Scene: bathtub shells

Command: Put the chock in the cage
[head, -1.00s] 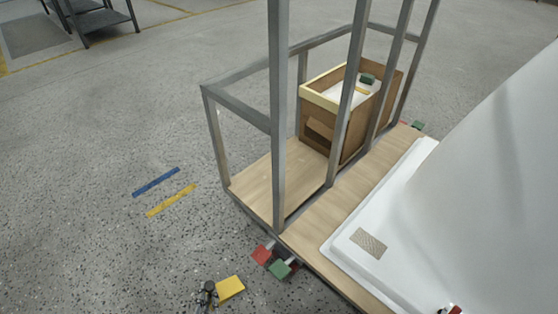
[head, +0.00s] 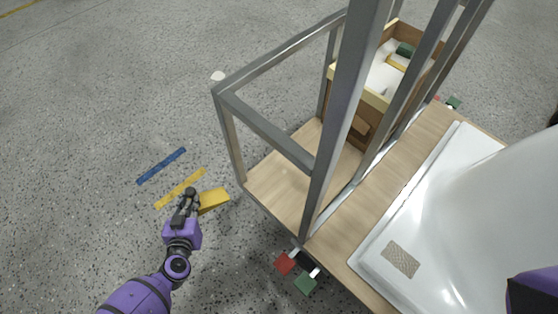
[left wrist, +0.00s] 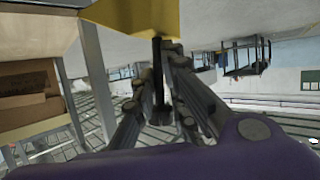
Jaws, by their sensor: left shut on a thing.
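The yellow chock (head: 213,201) is a wedge-like block at the tips of my left gripper (head: 194,200), which is shut on it. In the head view it shows in front of the grey floor, left of the cage. In the left wrist view the chock (left wrist: 135,18) fills the top, with the gripper fingers (left wrist: 168,60) reaching to it. The cage (head: 265,133) is a grey metal frame around a wooden deck (head: 262,186), and the chock is outside it. My right gripper is not in view; only a purple part shows at the right edge.
A wooden box (head: 345,83) with white, green and yellow contents stands at the cage's far end. A white tub shell (head: 440,220) lies along the right. Red (head: 285,263) and green (head: 305,284) blocks show by the near corner. The deck's near part is bare.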

